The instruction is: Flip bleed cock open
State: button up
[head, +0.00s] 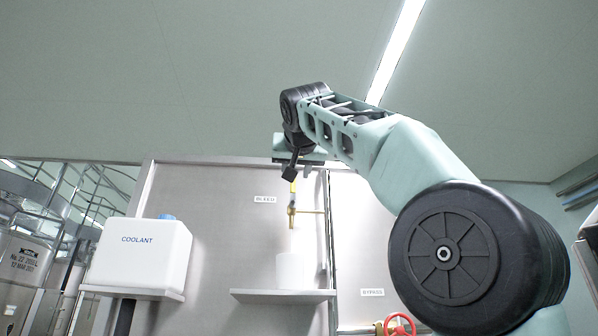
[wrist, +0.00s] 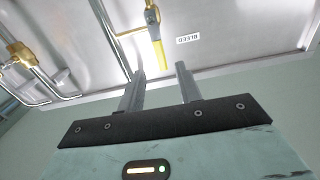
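The brass bleed cock (head: 291,211) is on the steel panel beside the BLEED label, with its yellow lever (head: 293,187) pointing up. In the wrist view the cock (wrist: 152,16) is at the top and the lever (wrist: 159,48) points down toward my fingers. My gripper (head: 299,172) is just above the lever in the head view. In the wrist view my gripper (wrist: 161,67) is open, its two fingers apart and empty. The lever's end shows between the fingertips; whether it is at their depth I cannot tell.
A white cup (head: 290,271) stands on a shelf (head: 254,295) below the cock. A white COOLANT tank (head: 140,254) is at left. A red handwheel (head: 399,325) is near the BYPASS label at lower right. Thin pipes (wrist: 62,84) run along the panel.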

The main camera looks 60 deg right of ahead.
jog(key=b+v, duration=0.1)
jog(key=v, duration=0.7)
dwell(0.4)
